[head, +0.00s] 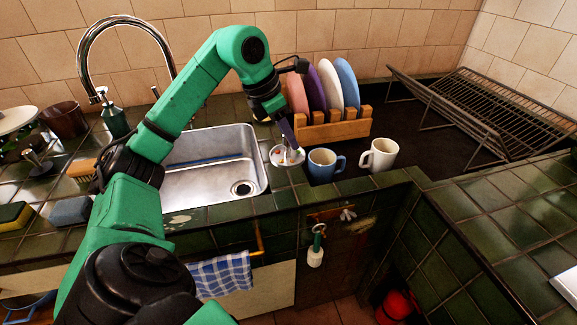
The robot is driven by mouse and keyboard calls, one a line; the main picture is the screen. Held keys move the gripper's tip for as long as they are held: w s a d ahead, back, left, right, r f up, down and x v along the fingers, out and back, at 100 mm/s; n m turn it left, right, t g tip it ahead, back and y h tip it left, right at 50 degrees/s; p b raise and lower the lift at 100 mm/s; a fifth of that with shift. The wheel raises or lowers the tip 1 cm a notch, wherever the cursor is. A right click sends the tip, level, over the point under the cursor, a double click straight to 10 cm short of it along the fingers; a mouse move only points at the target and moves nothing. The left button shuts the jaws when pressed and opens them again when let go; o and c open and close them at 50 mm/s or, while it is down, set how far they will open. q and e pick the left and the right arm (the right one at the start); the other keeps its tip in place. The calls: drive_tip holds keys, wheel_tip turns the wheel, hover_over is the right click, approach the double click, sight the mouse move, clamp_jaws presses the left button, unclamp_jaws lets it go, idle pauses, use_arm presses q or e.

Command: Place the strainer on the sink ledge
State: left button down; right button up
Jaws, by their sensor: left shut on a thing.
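My left gripper (289,147) reaches down at the right edge of the steel sink (205,180). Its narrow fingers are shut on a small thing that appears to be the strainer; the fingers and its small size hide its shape. It is right at or just over a small pale round dish (277,159), which has reddish marks or bits on it; whether it touches the dish I cannot tell. The sink ledge (262,204) is dark green tile along the sink's front and sides. The sink is empty, with a round drain at its lower right. My right gripper is out of view.
A blue mug (325,163) and a cream mug (379,155) stand right of the gripper. A wooden rack (325,131) with several plates is behind them. A wire drying rack (490,110) fills the back right. The tap (84,62), soap bottle (115,121) and sponges (14,216) are left.

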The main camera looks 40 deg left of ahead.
sight(288, 156)
use_arm(q)
wheel_tip(288, 156, down, 6)
drive_tip(key=shift+s+b, duration=0.1)
drive_tip(key=shift+b, duration=0.6)
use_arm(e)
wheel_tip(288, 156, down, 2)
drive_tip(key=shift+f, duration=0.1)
use_arm(q)
drive_tip(key=shift+f, duration=0.2)
drive_tip(key=c, duration=0.6)
unclamp_jaws()
drive_tip(key=shift+r, duration=0.1)
drive_tip(key=shift+c, duration=0.2)
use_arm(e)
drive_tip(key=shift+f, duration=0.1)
use_arm(q)
drive_tip(key=shift+r, duration=0.2)
drive_tip(key=p+v, duration=0.2)
drive_tip(key=v, duration=1)
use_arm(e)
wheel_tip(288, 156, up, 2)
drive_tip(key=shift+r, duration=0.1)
